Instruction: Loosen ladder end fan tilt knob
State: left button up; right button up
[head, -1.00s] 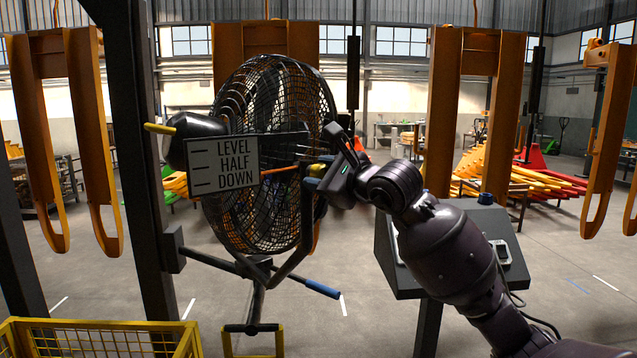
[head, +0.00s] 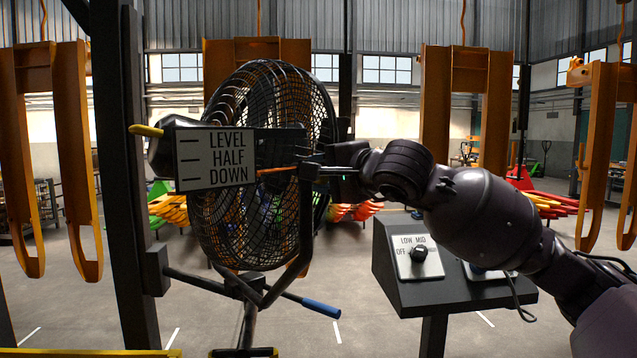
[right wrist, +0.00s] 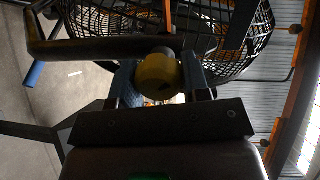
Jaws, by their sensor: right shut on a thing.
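The black caged fan (head: 265,215) hangs on a dark yoke beside a post. A sign plate (head: 216,160) reading LEVEL, HALF, DOWN is in front of it, and an orange pointer (head: 276,171) is near HALF. My right gripper (head: 308,170) is at the fan's right side, at the top of the yoke arm. In the right wrist view the round yellow tilt knob (right wrist: 157,75) sits between the fingers of my right gripper (right wrist: 160,82), which is shut on it. In the head view the gripper hides the knob. My left gripper is in neither view.
A blue-ended handle (head: 320,308) sticks out below the fan. A control box (head: 450,285) with a LOW, MID, OFF dial (head: 418,252) stands under my right arm. A dark post (head: 140,190) is left of the fan. Orange frames (head: 468,120) hang behind.

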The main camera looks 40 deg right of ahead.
jog(key=shift+f+n+b, duration=0.1)
jog(key=shift+n+b, duration=0.2)
jog(key=shift+n, duration=0.3)
jog(key=shift+n+h, duration=0.3)
jog(key=shift+n, duration=0.2)
jog(key=o, duration=0.9)
jog(key=shift+o, duration=0.2)
jog(key=shift+s+r, duration=0.1)
jog(key=shift+r, duration=0.1)
